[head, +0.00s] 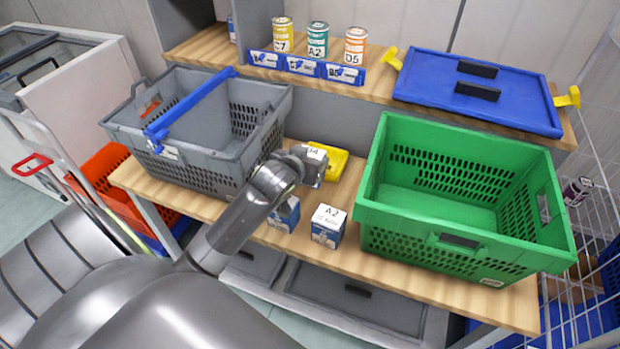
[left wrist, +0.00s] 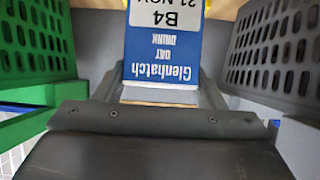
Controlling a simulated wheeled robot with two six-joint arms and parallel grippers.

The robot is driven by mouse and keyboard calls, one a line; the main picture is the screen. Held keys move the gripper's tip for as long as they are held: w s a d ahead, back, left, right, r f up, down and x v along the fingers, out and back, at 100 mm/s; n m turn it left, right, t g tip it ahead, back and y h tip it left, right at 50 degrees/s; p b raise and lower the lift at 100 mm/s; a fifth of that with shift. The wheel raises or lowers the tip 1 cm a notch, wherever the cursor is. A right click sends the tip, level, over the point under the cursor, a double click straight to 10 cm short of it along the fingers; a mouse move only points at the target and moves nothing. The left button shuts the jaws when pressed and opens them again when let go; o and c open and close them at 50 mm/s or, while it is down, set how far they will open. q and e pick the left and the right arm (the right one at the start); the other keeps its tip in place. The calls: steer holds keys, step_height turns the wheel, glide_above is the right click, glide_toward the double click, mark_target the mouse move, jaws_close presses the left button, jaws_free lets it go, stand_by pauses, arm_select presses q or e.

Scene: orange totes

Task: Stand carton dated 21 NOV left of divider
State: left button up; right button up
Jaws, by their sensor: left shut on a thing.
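My left gripper (head: 312,168) is shut on a white-and-blue carton (head: 317,153), held above the bench between the grey and green crates. In the left wrist view the carton (left wrist: 162,50) appears upside down, reading 21 NOV, B4, Glenhatch oat drink; the top of the date is cut off by the frame edge. In the head view the gripper hides most of it. The divider (head: 190,108) is a blue bar running across the grey crate (head: 215,165). No carton shows in the visible part of that crate. My right gripper is not in view.
A carton marked A2 (head: 328,226) and another blue-and-white carton (head: 285,214) stand on the bench. The green crate (head: 465,238) looks empty. A yellow object (head: 336,164) lies behind my gripper. Several cans and a blue lid (head: 430,75) sit on the shelf.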

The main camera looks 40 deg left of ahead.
arm_select(q)
steer(key=shift+f, duration=2.7)
steer(key=shift+f, duration=0.15)
steer(key=o, duration=1.2)
